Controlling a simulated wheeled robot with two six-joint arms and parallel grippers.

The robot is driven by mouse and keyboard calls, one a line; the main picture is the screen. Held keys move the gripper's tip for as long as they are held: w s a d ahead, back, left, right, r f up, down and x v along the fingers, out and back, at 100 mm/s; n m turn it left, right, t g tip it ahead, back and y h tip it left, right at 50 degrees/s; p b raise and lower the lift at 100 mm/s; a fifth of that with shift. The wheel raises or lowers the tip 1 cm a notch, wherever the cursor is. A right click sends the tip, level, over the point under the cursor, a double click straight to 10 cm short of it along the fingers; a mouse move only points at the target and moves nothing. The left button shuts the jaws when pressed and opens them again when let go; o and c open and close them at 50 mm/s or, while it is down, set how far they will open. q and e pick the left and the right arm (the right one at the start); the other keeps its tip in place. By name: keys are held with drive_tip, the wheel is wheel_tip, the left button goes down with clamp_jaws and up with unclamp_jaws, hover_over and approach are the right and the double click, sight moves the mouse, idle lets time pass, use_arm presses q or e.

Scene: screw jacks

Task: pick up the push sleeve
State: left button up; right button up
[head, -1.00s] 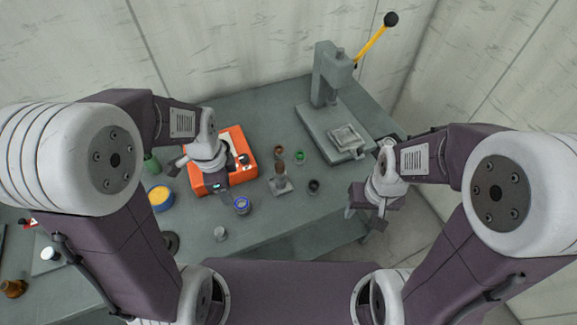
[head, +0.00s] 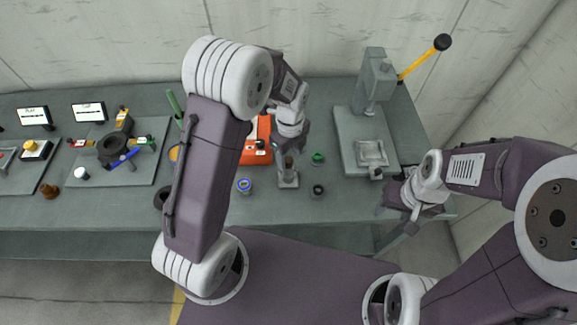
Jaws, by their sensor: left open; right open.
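I cannot tell for sure which small part is the push sleeve. A brown cylinder (head: 289,162) stands upright on a small grey block (head: 288,181) in the middle of the table. A blue-rimmed ring part (head: 244,186), a green ring part (head: 318,158) and a dark ring part (head: 318,191) stand near it. My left gripper (head: 292,146) is open, pointing down just above or behind the brown cylinder; its fingertips are hard to make out, and contact cannot be told. My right gripper (head: 393,212) is open and empty by the table's right front edge.
An orange tray (head: 258,133) lies behind my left gripper, partly hidden. A grey press (head: 364,140) with a yellow lever (head: 424,57) stands at the right. A mat (head: 145,170) with tools lies left. My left arm hides some of the table; the front right area is clear.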

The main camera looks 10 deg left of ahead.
sight(287, 165)
use_arm(q)
drive_tip(key=shift+w+d+f, duration=0.15)
drive_tip(key=shift+d+f, duration=0.15)
drive_tip(key=shift+f, duration=0.1)
drive_tip(key=f, duration=0.1)
drive_tip(key=a+f+p, duration=0.1)
drive_tip(key=f, duration=0.2)
drive_tip(key=shift+s+a, duration=0.2)
drive_tip(key=shift+s, duration=0.2)
drive_tip(key=shift+w+f, duration=0.1)
drive_tip(key=shift+f, duration=0.25)
drive_tip(key=shift+w+d+f, duration=0.1)
drive_tip(key=shift+w+d, duration=0.05)
drive_tip(key=shift+d, duration=0.1)
drive_tip(key=shift+a, duration=0.1)
clamp_jaws()
use_arm(e)
drive_tip(key=shift+r, duration=0.75)
